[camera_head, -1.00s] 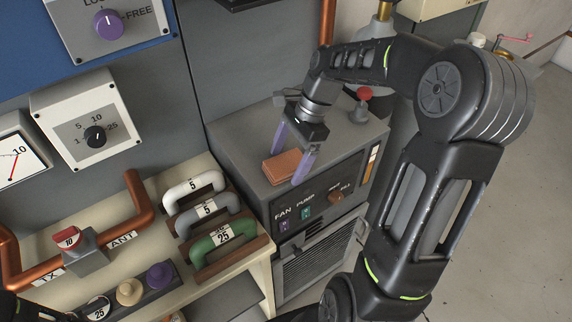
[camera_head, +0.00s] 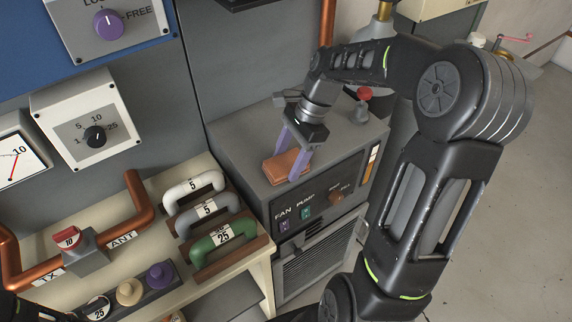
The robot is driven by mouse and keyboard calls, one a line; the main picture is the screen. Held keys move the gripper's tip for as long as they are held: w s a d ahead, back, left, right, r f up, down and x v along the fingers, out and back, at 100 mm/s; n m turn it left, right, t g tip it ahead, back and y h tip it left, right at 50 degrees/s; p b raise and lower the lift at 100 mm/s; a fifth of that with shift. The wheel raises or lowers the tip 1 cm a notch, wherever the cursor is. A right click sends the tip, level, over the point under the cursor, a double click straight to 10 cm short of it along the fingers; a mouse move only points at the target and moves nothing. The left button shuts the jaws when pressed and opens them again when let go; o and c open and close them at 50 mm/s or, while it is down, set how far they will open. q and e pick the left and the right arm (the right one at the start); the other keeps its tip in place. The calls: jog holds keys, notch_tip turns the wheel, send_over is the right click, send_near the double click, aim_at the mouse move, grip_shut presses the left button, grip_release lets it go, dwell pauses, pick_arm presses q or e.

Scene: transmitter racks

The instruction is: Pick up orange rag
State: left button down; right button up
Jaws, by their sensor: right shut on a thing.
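The orange rag (camera_head: 285,167) is a small folded block lying on top of the grey cabinet (camera_head: 235,143), near its front edge. My right gripper (camera_head: 286,166) comes down on it from above, with its purple fingers shut on the rag, one at each side. The rag still appears to rest on the cabinet top. My left gripper is not in view; only a dark bit of my left arm shows at the lower left corner.
A red knob (camera_head: 364,94) stands on the cabinet top behind the gripper. The cabinet front carries FAN and PUMP switches. To the left, a cream bench holds white (camera_head: 194,185), grey and green (camera_head: 222,238) handles, copper pipes (camera_head: 140,205) and several knobs. Floor is clear at right.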

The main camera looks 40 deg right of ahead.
aim_at(288, 161)
jog(key=shift+r, duration=0.1)
notch_tip(288, 161, up, 10)
jog(key=b, duration=0.1)
dwell(0.5)
jog(key=shift+r, duration=0.1)
jog(key=o, duration=0.8)
jog(key=c, duration=0.7)
